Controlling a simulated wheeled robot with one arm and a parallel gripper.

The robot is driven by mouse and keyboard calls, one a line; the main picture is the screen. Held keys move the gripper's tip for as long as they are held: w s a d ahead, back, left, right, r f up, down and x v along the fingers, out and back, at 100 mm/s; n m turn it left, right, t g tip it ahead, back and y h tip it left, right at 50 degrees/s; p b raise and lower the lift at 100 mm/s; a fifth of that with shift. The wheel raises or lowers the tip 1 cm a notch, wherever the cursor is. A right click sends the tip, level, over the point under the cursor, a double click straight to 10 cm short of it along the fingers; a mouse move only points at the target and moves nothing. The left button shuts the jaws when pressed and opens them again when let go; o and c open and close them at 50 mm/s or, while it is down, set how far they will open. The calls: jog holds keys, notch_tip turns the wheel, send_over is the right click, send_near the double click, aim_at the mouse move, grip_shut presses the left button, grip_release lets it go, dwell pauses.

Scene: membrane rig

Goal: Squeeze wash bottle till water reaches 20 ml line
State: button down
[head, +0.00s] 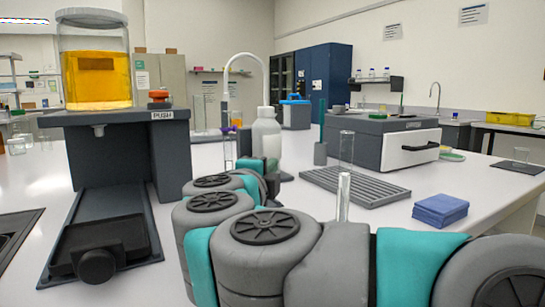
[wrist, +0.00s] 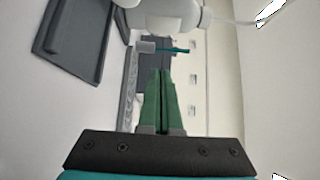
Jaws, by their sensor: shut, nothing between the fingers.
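The white translucent wash bottle (head: 265,140) stands upright on the bench in the head view, with a white spout tube (head: 243,57) arching up and to the left. It also shows, cut off, at the top of the wrist view (wrist: 170,16). A slim clear tube (head: 228,152) with a purple part at its top stands just left of the bottle; I cannot read its marks or water level. My gripper (wrist: 163,72) has green fingers pressed together and empty, apart from the bottle in the wrist view.
A black stand (head: 115,117) carries a jar of orange liquid (head: 100,80) at left. A grey ribbed rack (head: 350,184), tall clear glassware (head: 346,148), a blue cloth stack (head: 440,209) and a grey-white box (head: 383,142) are at right. My arm fills the front.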

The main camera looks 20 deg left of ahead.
send_near(278, 149)
jog(key=w+d, duration=0.1)
jog(key=w, duration=0.1)
jog(key=w+d, duration=0.1)
jog(key=shift+w+d+p, duration=0.3)
jog(key=shift+w, duration=0.1)
jog(key=shift+w+a, duration=0.25)
jog(key=shift+a, duration=0.2)
jog(key=shift+w+a, duration=0.25)
jog(key=shift+a, duration=0.2)
jog(key=shift+w+a, duration=0.55)
jog(key=shift+a, duration=0.1)
